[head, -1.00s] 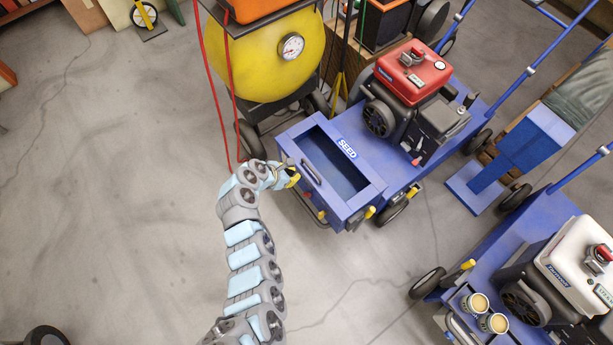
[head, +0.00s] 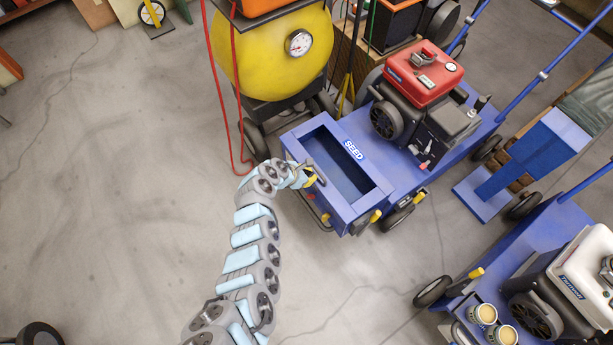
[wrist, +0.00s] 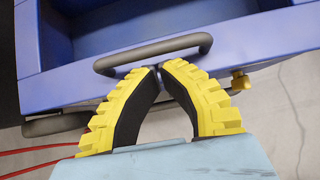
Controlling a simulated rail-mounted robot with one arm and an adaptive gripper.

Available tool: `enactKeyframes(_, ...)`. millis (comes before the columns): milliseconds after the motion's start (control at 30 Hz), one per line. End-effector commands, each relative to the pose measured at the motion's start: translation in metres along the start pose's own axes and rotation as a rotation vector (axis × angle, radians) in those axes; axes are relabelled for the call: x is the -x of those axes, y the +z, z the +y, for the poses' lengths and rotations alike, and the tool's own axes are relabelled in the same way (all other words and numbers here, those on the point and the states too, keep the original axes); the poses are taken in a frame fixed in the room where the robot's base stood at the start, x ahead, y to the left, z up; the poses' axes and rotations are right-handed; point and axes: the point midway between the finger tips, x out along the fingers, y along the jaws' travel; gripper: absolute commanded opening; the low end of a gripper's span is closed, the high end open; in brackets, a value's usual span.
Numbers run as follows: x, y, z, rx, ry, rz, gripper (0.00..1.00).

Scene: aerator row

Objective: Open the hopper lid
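The hopper (head: 375,198) is a blue box marked SEED on the front of a blue aerator with a red engine. A dark bar handle (wrist: 155,52) spans the hopper's near edge in the wrist view. My gripper (head: 312,180) is at that handle. In the wrist view its yellow, black-padded fingers (wrist: 163,70) have their tips almost together, just at the handle's near side. Nothing shows between them; contact is unclear.
A yellow tank (head: 270,55) with a gauge and red hoses (head: 216,80) stands behind and left of the hopper. A second blue aerator with a white engine (head: 585,275) and two cans is at lower right.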

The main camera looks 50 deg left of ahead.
Motion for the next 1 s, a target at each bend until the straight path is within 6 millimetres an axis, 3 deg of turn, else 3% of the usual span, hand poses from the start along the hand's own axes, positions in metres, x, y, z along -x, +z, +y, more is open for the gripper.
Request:
enactKeyframes(300, -0.017, -0.002, -0.002, 0.001, -0.004, 0.001, 0.00)
enactKeyframes(1000, -0.016, 0.000, 0.000, 0.002, 0.000, 0.005, 0.00)
